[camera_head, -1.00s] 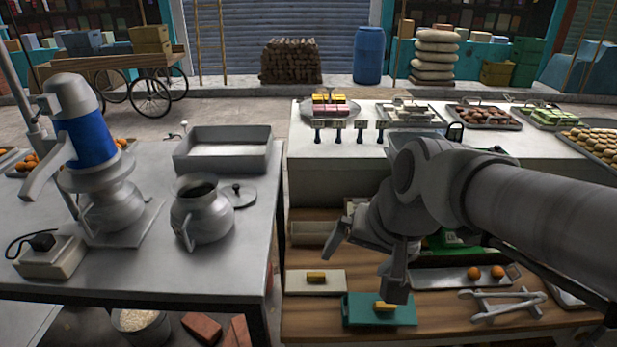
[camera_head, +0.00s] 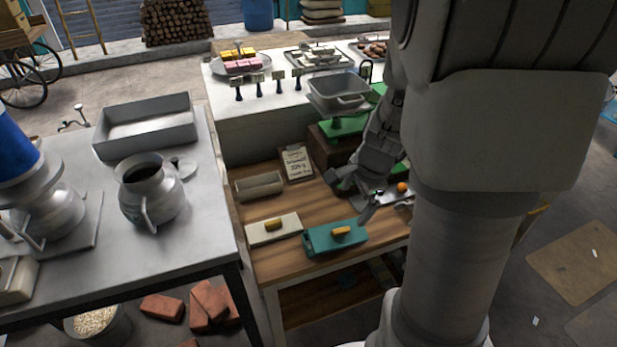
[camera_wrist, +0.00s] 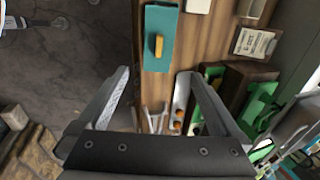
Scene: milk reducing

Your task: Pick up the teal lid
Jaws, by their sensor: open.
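The teal lid (camera_head: 318,237), a flat rectangle with a yellow handle (camera_head: 341,231), lies at the front edge of the wooden shelf. It also shows in the wrist view (camera_wrist: 156,60), beyond the fingertips and near the top of the picture. My gripper (camera_head: 352,199) is open and empty, above the shelf to the upper right of the lid and apart from it. In the wrist view its two fingers (camera_wrist: 155,82) are spread wide. My own arm hides the right part of the shelf in the head view.
A white lid (camera_head: 262,231) with a yellow handle lies left of the teal one. A grey tin (camera_head: 259,186) and a clipboard (camera_head: 297,163) are behind. A green scale (camera_head: 343,127) stands at the back. A metal table (camera_head: 200,215) with a pot (camera_head: 152,195) is at the left.

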